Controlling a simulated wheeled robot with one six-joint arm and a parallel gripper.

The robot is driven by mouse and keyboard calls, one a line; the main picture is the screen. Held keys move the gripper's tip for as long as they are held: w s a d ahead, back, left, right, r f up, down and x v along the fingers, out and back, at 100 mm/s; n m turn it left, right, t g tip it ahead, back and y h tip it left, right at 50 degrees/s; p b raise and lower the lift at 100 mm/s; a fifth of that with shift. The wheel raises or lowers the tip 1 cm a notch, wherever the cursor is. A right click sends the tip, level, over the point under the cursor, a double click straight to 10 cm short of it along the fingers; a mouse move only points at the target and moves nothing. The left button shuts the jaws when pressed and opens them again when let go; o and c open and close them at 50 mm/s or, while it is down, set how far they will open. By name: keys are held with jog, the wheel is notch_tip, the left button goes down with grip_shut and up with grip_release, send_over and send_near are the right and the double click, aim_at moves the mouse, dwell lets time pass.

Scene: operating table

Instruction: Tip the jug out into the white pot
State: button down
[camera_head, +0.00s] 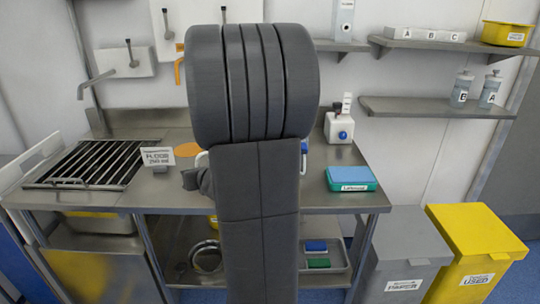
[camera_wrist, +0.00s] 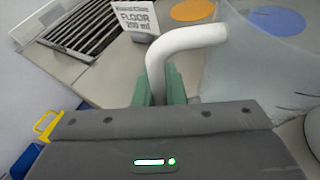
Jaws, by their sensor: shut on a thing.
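In the wrist view, the jug (camera_wrist: 245,75) is a translucent vessel at the right with a thick white bent handle (camera_wrist: 188,38). The green fingers of my gripper (camera_wrist: 158,88) are shut on the lower part of this handle. Whether the jug touches the worktop is unclear. In the head view, my arm covers the middle of the worktop, hiding my gripper and most of the jug.
A black-barred drain rack (camera_head: 85,165) lies left on the steel worktop (camera_head: 335,200), beside a small sign (camera_head: 158,157). An orange disc (camera_wrist: 192,10) is behind the handle. A teal box (camera_head: 350,179) and a white canister (camera_head: 339,128) stand right. Bins (camera_head: 475,245) stand beyond.

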jog(key=d+r+m+y+p, duration=0.1)
jog(key=r, duration=0.1)
jog(key=d+r+m+p, duration=0.1)
jog(key=r+p, duration=0.1)
jog(key=r, duration=0.1)
jog(key=d+r+m+t+y+p, duration=0.1)
jog(key=r+p, duration=0.1)
jog(key=r, duration=0.1)
jog(key=shift+w+d+m+y, duration=0.3)
jog(key=shift+w+m, duration=0.1)
jog(key=shift+d+m, duration=0.25)
jog(key=shift+m, duration=0.15)
jog(key=shift+w+d+r+m+t+y, duration=0.1)
jog(key=shift+d+r+m+t+y, duration=0.15)
jog(key=shift+m+y, duration=0.2)
jog(key=shift+d+r+m+t, duration=0.1)
jog(key=shift+r+m+t, duration=0.15)
jog(key=shift+r, duration=0.25)
jog(key=shift+d+r+m+y+p, duration=0.2)
jog(key=shift+r+m+y+p, duration=0.15)
jog(key=shift+r, duration=0.2)
jog(key=shift+w+d+r+m+t+b, duration=0.15)
jog(key=shift+d+r+m+t+b, duration=0.1)
jog(key=shift+d+m+t+b, duration=0.45)
jog(key=shift+r+m+p, duration=0.3)
jog(key=shift+m+p, duration=0.05)
jog(key=shift+w+d+r+m+t+y, duration=0.15)
jog(key=shift+d+r+m+t+y, duration=0.15)
jog(key=shift+d+r+m, duration=0.25)
